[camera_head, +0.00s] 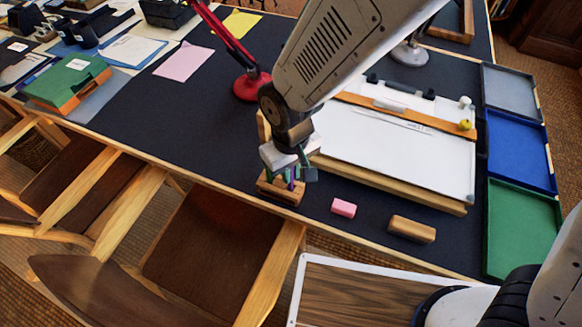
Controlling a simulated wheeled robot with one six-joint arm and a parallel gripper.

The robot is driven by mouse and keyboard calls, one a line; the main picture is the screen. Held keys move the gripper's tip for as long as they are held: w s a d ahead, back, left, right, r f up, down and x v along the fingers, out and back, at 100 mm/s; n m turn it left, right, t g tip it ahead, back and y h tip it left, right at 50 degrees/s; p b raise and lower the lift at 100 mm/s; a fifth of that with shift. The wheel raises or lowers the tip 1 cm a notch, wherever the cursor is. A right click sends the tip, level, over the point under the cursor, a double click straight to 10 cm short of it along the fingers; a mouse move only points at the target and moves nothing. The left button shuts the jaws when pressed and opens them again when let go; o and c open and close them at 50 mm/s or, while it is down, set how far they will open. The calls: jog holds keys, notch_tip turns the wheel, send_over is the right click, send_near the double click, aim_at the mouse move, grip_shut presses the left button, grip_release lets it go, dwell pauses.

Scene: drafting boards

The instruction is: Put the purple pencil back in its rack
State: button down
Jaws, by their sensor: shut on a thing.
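The wooden pencil rack (283,194) stands near the front edge of the dark desk, with green and purple pencil shafts showing above it. My gripper (299,173) is directly over the rack, pointing down, with its grey fingers close around the pencils. The purple pencil (290,180) shows as a thin shaft between my gripper and the rack. My gripper is shut on it. Its upper part is hidden by my gripper, and I cannot tell whether its lower end is inside a hole of the rack.
A pink eraser (343,208) and a wooden block (412,229) lie right of the rack. A white drawing board (390,150) stands behind them. Grey, blue (520,150) and green trays line the right edge. A red lamp base (250,86) stands behind left.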

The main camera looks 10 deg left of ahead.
jog(key=shift+f, duration=0.4)
jog(key=c, duration=1.4)
grip_release()
jog(key=shift+o, duration=0.2)
notch_tip(320, 180, up, 8)
jog(key=shift+f, duration=0.1)
